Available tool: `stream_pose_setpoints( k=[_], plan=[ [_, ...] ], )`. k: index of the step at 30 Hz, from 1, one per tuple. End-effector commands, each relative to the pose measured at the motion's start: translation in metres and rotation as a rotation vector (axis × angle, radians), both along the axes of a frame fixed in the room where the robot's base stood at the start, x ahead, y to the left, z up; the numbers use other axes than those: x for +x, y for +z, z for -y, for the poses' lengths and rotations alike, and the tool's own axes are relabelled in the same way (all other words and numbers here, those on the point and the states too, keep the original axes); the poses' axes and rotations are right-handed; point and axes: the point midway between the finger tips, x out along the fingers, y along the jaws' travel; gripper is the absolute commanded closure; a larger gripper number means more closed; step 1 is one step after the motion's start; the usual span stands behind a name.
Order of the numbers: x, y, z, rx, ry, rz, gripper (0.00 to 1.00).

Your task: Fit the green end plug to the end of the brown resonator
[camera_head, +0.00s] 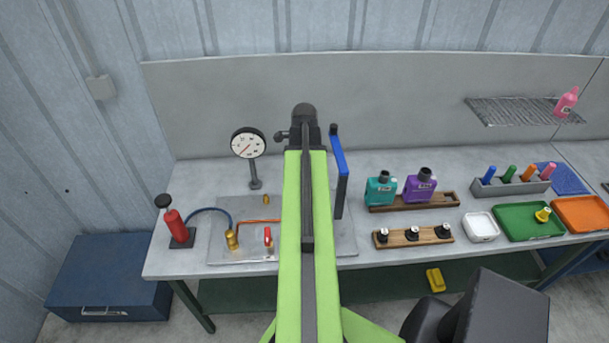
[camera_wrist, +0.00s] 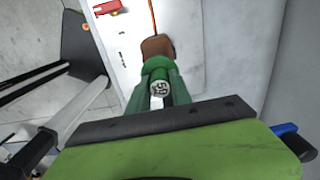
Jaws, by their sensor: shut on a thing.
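In the wrist view my gripper (camera_wrist: 158,78) is shut on the green end plug (camera_wrist: 159,76), whose pale round face with dark figures points toward the camera. The brown resonator (camera_wrist: 157,46) is just beyond the plug, in line with it, and a copper pipe runs on from its far side. In the head view my green arm hides the gripper, plug and resonator; the copper pipe (camera_head: 260,221) runs in behind the arm.
A metal plate (camera_head: 225,252) on the bench carries a red valve (camera_head: 268,238) and brass fittings. A gauge (camera_head: 248,144) and a blue-handled lever (camera_head: 339,157) stand close to my arm. Bottles on a wooden rack (camera_head: 414,201) and a green tray (camera_head: 525,224) are right.

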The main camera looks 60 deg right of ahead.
Motion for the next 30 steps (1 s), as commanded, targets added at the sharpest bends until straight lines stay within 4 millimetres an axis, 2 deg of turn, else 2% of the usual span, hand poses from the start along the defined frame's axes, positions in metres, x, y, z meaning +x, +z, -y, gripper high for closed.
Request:
stream_pose_setpoints(
  k=[14, 15, 20, 30],
  plan=[
    [-0.0003, 0.0004, 0.0001, 0.0, -0.001, 0.0, 1.0],
    [-0.0004, 0.0004, 0.0002, 0.0, -0.001, 0.0, 0.69],
    [-0.0004, 0.0004, 0.0002, 0.0, -0.001, 0.0, 0.49],
    [-0.0005, 0.0024, 0.0002, 0.0, -0.001, 0.0, 0.49]
  ],
)
